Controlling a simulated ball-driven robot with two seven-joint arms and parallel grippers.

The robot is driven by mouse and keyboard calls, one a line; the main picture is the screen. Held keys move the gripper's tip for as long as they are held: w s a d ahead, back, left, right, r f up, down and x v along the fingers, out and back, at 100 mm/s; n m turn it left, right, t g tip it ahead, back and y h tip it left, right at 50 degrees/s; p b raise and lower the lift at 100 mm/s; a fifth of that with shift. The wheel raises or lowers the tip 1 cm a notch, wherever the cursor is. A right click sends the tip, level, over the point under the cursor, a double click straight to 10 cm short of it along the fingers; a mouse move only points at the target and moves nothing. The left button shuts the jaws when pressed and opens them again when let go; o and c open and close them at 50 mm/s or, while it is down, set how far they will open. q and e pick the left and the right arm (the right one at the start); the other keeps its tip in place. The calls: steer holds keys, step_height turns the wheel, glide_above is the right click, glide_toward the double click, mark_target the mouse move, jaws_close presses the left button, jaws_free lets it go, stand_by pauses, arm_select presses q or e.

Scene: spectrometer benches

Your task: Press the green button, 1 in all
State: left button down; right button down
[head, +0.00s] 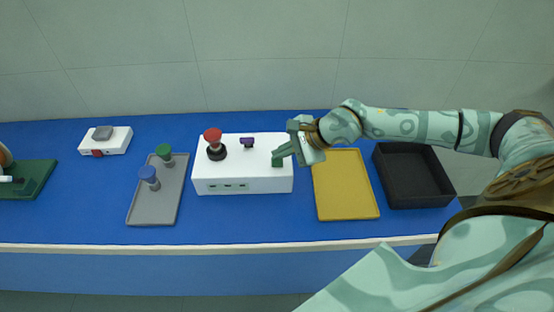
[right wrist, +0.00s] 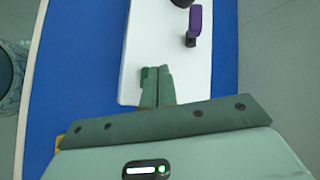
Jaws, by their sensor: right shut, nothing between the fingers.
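A white box (head: 225,181) stands on the blue bench, with a small green button (head: 277,161) on its top near the right end. My right gripper (head: 282,151) is shut and empty, with its fingertips over the button, right at it. I cannot tell whether they touch or press it. In the right wrist view the shut fingers (right wrist: 161,88) reach over the end of the white box (right wrist: 150,40), and a bit of green (right wrist: 148,73) shows beside their tips, the rest hidden.
The box also bears a red knob (head: 212,135) on a black base and a purple lever (head: 247,142). A yellow tray (head: 345,185) and black bin (head: 412,175) lie right. A grey tray (head: 150,208) with blue and green knobs and a white device (head: 118,141) lie left.

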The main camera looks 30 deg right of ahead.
mark_target(282, 161)
steer(key=shift+f+b, duration=0.3)
steer(key=shift+f, duration=0.25)
stand_by(0.6)
steer(key=shift+r, duration=0.15)
steer(key=shift+r+p, duration=0.65)
steer(key=shift+r, duration=0.15)
steer(key=shift+r+p, duration=1.8)
steer(key=shift+r, duration=0.8)
steer(key=shift+f, duration=0.1)
